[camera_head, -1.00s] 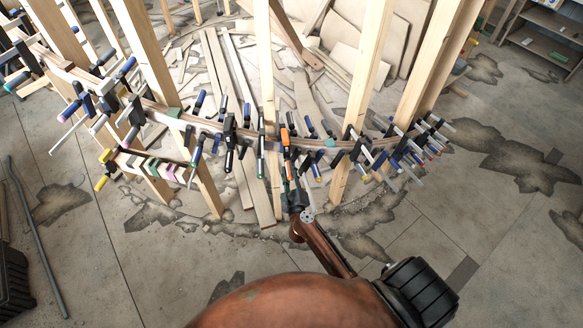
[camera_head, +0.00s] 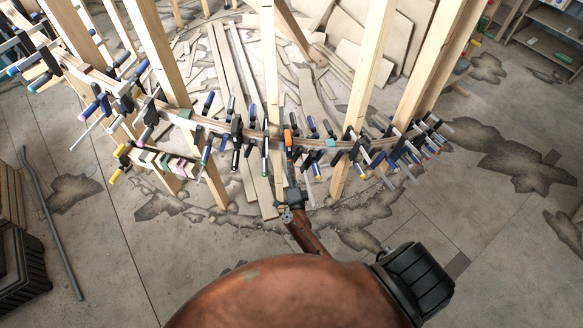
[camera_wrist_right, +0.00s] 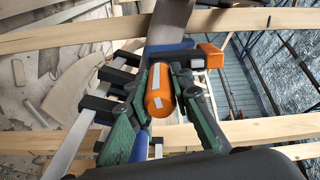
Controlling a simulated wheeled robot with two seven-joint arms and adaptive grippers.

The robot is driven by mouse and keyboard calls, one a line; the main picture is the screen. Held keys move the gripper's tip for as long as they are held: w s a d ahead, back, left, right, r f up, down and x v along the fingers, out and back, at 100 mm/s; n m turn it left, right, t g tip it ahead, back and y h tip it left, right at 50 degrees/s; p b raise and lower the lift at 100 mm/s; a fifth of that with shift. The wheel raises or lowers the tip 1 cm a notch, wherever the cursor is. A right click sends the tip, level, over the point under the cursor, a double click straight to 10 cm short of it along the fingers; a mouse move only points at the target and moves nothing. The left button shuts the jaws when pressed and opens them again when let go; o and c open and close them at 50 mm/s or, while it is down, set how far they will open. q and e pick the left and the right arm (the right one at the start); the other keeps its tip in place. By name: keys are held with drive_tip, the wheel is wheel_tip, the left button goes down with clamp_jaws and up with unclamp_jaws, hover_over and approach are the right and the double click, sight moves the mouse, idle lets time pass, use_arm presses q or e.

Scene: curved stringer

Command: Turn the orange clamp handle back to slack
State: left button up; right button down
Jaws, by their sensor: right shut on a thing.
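The orange clamp handle (camera_wrist_right: 158,90) is a cylinder with pale stripes, in the middle of the right wrist view. My right gripper (camera_wrist_right: 166,78) is shut on it, with one dark green finger on each side. An orange block (camera_wrist_right: 212,55) of the clamp shows just beyond. In the head view the clamp's orange top part (camera_head: 287,135) stands at the curved wooden stringer (camera_head: 255,133). My right gripper (camera_head: 292,187) is just below it and mostly hides the handle there. My left gripper is not in view.
Several blue-handled and dark clamps (camera_head: 405,145) line the stringer close on both sides. Upright timber posts (camera_head: 370,70) rise around it. Loose boards (camera_head: 225,80) lie behind. A dark crate (camera_head: 22,270) stands at the lower left. The stained concrete floor in front is mostly clear.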

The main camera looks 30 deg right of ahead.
drive_tip(key=n+p, duration=0.2)
drive_tip(key=n, duration=0.3)
drive_tip(key=shift+r+n, duration=0.1)
drive_tip(key=shift+n, duration=0.2)
drive_tip(key=n+p, duration=0.1)
drive_tip(key=n, duration=0.1)
drive_tip(key=shift+n, duration=0.3)
drive_tip(key=shift+n+p, duration=0.3)
drive_tip(key=shift+n, duration=1.6)
drive_tip(key=c, duration=1.7)
unclamp_jaws()
